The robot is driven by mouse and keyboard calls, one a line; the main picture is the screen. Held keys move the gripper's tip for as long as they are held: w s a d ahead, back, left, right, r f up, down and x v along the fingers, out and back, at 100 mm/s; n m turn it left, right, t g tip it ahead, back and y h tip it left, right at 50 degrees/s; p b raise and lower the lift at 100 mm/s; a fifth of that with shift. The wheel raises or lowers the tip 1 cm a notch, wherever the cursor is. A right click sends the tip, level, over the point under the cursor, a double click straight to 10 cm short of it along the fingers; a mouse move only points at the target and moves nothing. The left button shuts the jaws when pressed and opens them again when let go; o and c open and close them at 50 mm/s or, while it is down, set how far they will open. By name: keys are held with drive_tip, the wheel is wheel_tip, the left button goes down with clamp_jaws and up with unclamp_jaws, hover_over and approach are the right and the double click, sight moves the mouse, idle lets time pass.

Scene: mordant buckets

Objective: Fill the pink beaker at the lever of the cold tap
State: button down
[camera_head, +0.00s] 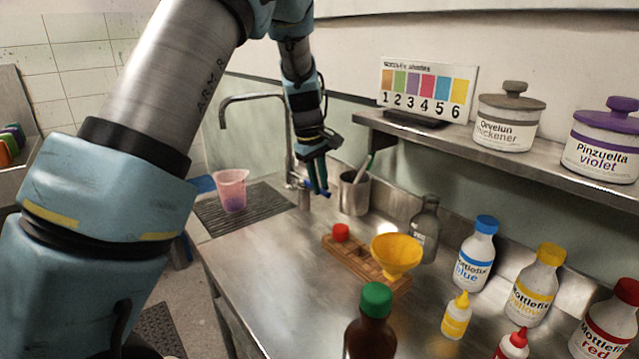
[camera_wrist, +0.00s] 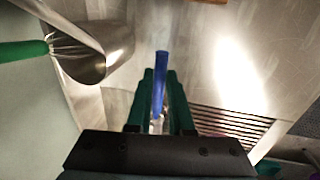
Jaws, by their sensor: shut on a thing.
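The pink beaker (camera_head: 231,190) stands upright on the dark drain grate (camera_head: 262,207), below the end of the curved tap spout (camera_head: 223,118). A violet tint shows low in the beaker; I cannot tell whether it is liquid. No stream from the spout can be made out. My gripper (camera_head: 319,190) is at the base of the tap, pointing down. In the wrist view its green fingers (camera_wrist: 160,76) are shut on a blue lever (camera_wrist: 161,62), whose end sticks out past the fingertips. In the head view the fingers mostly hide the lever.
A metal cup (camera_head: 354,194) with a green-handled whisk stands close right of my gripper. A wooden rack (camera_head: 347,255), a yellow funnel (camera_head: 397,256) and several bottles stand further right. A shelf (camera_head: 450,140) with jars runs above. The counter's front left is clear.

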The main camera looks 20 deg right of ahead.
drive_tip(key=shift+a+m+g+b, duration=0.3)
drive_tip(key=shift+a+m+b, duration=0.7)
drive_tip(key=shift+m, duration=0.6)
drive_tip(key=shift+a, duration=0.1)
drive_tip(key=c, duration=0.8)
unclamp_jaws()
drive_tip(key=r, duration=0.3)
drive_tip(key=a+r+b, duration=0.1)
drive_tip(key=r, duration=0.3)
drive_tip(key=a+r+b, duration=0.1)
drive_tip(key=r, duration=0.2)
drive_tip(key=shift+r, duration=0.3)
